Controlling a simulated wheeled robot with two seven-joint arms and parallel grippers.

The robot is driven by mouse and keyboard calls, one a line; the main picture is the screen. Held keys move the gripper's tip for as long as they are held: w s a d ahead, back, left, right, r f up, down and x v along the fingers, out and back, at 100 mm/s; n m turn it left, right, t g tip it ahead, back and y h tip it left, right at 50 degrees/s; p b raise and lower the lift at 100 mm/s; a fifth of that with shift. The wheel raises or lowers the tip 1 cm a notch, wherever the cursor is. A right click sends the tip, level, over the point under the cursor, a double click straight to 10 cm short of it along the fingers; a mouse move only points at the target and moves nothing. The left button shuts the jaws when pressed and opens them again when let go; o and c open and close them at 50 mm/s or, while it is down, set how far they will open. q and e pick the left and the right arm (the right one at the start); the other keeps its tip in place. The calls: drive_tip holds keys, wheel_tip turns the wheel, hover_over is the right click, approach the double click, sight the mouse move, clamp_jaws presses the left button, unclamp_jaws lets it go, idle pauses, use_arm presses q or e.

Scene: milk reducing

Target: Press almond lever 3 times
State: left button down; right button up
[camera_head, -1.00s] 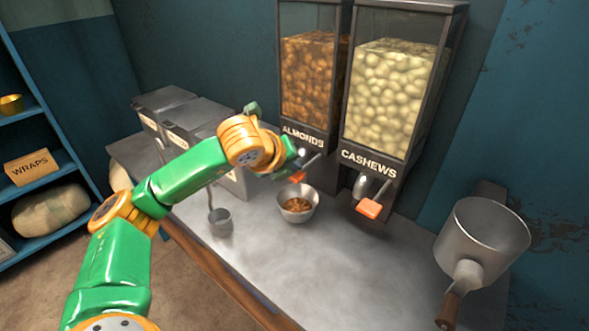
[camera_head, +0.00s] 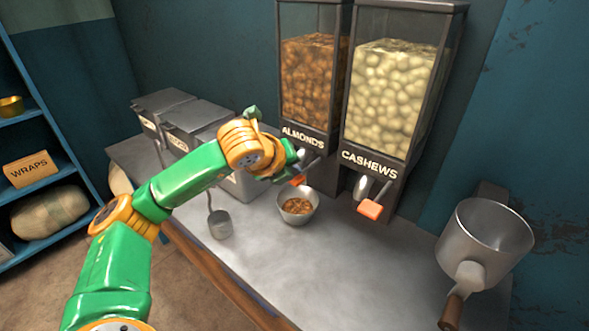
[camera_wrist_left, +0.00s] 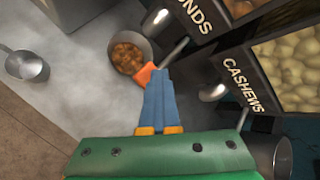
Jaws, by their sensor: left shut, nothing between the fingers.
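The almond dispenser (camera_head: 308,82) stands at the back, labelled ALMONDS and filled with brown nuts. Its orange-tipped lever (camera_head: 298,180) juts out low at the front, and the orange tip (camera_wrist_left: 145,74) also shows in the left wrist view. My left gripper (camera_wrist_left: 158,80) is shut and empty, its blue fingertips at the orange tip; I cannot tell whether they touch. In the head view my arm partly covers the lever. A metal bowl (camera_head: 312,218) with brown nuts in it sits below the almond spout. My right gripper is not in view.
The cashew dispenser (camera_head: 385,95) stands just right, with its own orange lever (camera_head: 370,209). A metal scoop (camera_head: 220,225) lies left of the bowl. Lidded metal bins (camera_head: 198,117) stand at the back left. A large metal pot (camera_head: 485,240) is at the right. The counter front is clear.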

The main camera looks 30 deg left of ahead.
use_arm(q)
drive_tip(key=shift+w+r+p, duration=0.1)
drive_tip(key=shift+r+p, duration=1)
drive_tip(key=shift+r, duration=0.55)
wheel_tip(320, 180, up, 5)
drive_tip(key=p, duration=0.4)
